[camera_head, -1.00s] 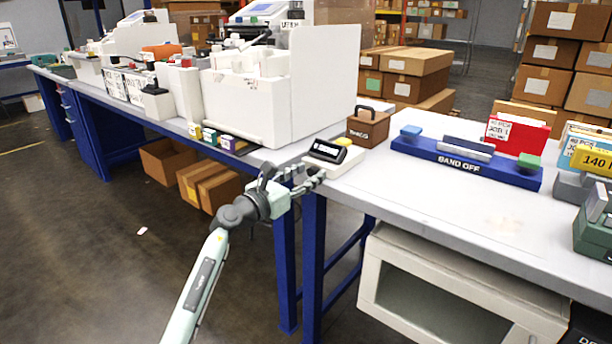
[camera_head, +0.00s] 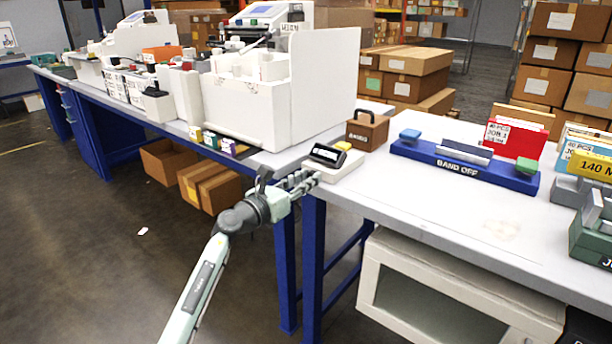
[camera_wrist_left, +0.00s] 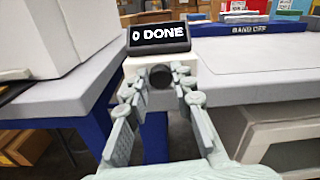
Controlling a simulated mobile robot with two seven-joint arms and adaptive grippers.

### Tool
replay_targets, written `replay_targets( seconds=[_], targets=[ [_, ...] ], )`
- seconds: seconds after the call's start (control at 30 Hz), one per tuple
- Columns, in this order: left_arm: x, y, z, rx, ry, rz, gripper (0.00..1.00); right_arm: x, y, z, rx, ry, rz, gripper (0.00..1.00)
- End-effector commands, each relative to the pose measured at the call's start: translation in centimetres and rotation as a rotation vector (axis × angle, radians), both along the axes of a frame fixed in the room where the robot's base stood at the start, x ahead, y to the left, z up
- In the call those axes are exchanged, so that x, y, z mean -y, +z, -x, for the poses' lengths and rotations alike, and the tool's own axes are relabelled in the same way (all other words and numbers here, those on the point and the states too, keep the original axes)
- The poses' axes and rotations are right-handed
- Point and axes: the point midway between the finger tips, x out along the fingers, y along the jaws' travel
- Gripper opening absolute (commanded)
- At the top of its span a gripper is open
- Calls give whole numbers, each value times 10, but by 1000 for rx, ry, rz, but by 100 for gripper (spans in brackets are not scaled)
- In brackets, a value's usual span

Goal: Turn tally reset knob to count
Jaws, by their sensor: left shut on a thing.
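The tally counter is a small white box (camera_head: 340,171) at the front edge of the bench, with a tilted black display (camera_head: 327,156) and a yellow block on top. In the left wrist view the display (camera_wrist_left: 159,38) reads "0 DONE". The dark round reset knob (camera_wrist_left: 160,76) is on the counter's front face, below the display. My left gripper (camera_head: 306,181) is at that front face. In the left wrist view its fingertips (camera_wrist_left: 160,80) are on both sides of the knob, shut on it. My right gripper is not in view.
A large white machine (camera_head: 250,108) stands left of the counter. A brown handled block (camera_head: 367,131) sits just behind it. To the right is a blue "BAND OFF" bar (camera_head: 465,168). The bench top in front of the bar is clear.

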Motion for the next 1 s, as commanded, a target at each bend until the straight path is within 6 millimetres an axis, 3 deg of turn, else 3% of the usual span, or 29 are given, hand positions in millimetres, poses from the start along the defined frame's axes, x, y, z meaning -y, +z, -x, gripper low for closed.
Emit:
replay_targets(
  seconds=[0.2, 0.23, 0.37, 0.77, 1.0],
  targets=[
    [0, -1, 0, 0, 0, 0, 0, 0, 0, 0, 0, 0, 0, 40],
    [0, -1, 0, 0, 0, 0, 26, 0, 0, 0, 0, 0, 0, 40],
    [0, -1, 0, 1, 0, -1, 42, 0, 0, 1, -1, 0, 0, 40],
    [-5, -2, 5, 0, 2, -2, 44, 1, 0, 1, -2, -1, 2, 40],
    [-31, -2, 42, 2, 1, -6, 44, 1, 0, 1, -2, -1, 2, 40]
  ],
)
